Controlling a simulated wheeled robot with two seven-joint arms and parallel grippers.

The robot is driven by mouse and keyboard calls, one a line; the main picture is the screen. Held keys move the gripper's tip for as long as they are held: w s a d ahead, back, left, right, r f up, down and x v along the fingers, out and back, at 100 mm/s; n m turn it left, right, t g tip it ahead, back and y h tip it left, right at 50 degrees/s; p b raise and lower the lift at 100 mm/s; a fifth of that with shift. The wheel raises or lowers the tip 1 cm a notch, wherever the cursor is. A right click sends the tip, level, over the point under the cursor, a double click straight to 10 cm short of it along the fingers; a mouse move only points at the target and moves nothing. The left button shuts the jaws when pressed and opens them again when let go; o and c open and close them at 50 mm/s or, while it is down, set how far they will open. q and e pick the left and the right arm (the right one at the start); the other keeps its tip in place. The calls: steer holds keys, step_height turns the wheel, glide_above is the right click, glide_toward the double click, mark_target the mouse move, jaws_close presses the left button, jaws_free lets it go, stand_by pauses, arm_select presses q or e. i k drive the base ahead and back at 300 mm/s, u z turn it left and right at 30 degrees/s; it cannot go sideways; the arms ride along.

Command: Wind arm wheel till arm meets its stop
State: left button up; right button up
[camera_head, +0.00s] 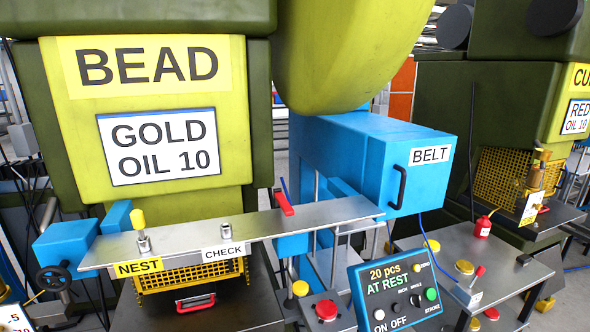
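A small black handwheel (53,278) shows at the lower left, on the front of a blue box (66,246). A smaller blue block (117,217) stands beside that box, at the left end of a long steel shelf (285,221). I cannot tell for sure which part is the arm or where its stop is. The shelf carries a NEST label (138,268) and a CHECK label (223,251). A yellow-topped post (139,222) stands near NEST and a short metal post (224,230) near CHECK. Neither of my grippers is in view.
The green BEAD press (155,66) rises behind the shelf. A red lever (284,203) stands above the shelf. A blue BELT box (405,175) is right of centre. A control panel (397,292) reads "20 pcs AT REST". A red button (326,310) sits left of it.

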mark_target(60, 271)
steer(key=u, duration=1.45)
